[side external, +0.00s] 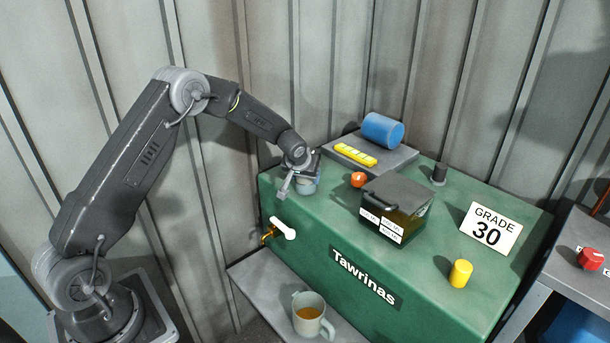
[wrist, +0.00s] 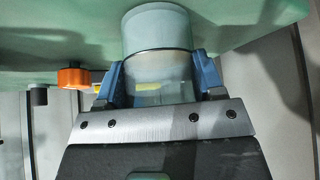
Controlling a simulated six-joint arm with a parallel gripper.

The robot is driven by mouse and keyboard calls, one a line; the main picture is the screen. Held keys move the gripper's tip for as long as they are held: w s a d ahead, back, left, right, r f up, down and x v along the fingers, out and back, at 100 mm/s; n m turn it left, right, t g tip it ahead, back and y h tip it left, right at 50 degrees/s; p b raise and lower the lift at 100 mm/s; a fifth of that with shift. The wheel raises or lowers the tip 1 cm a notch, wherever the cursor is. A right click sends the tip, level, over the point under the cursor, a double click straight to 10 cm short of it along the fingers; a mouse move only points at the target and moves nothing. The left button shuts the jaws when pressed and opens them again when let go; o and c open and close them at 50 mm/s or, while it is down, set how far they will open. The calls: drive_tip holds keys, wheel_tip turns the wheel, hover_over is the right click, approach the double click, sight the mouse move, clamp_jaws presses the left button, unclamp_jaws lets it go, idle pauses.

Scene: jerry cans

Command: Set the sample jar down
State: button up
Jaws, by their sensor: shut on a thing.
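The sample jar (side external: 308,186) is a small pale grey-blue cylinder at the left back end of the green tank top (side external: 340,205). My gripper (side external: 301,177) is shut on it, and partly hides it in the side view. In the wrist view the jar (wrist: 158,32) shows a pale blue end and a clear glass body. The blue fingers of my gripper (wrist: 160,79) press on both sides of the glass. The green surface shows right behind the jar. I cannot tell whether the jar touches the tank top or hangs just above it.
On the tank are an orange knob (side external: 358,180), a grey block (side external: 395,158) with a blue cylinder (side external: 383,131), a dark labelled box (side external: 410,196), a "GRADE 30" sign (side external: 490,229) and a yellow cap (side external: 460,273). A mug (side external: 307,316) stands below the white-handled tap (side external: 283,229).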

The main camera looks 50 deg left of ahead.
drive_tip(key=shift+f, duration=0.15)
drive_tip(key=o, duration=1.1)
drive_tip(key=shift+r, duration=0.25)
drive_tip(key=s+d+r+m, duration=0.1)
drive_tip(key=s+d+r, duration=0.3)
drive_tip(key=s+r, duration=0.25)
drive_tip(key=s+d+r+m+h, duration=0.1)
drive_tip(key=s+d+r, duration=0.3)
drive_tip(key=s+r, duration=0.3)
drive_tip(key=s+d+r, duration=0.3)
drive_tip(key=s+r, duration=0.3)
drive_tip(key=r, duration=0.2)
drive_tip(key=s+d+m, duration=0.1)
drive_tip(key=s+d, duration=0.1)
drive_tip(key=s, duration=0.4)
drive_tip(key=s+d+m+h, duration=0.1)
drive_tip(key=s+d, duration=0.2)
drive_tip(key=s, duration=0.3)
drive_tip(key=s+d+m+h, duration=0.1)
drive_tip(key=s+d+m, duration=0.1)
drive_tip(key=s, duration=0.4)
drive_tip(key=shift+d+r, duration=0.25)
drive_tip(key=shift+r, duration=0.05)
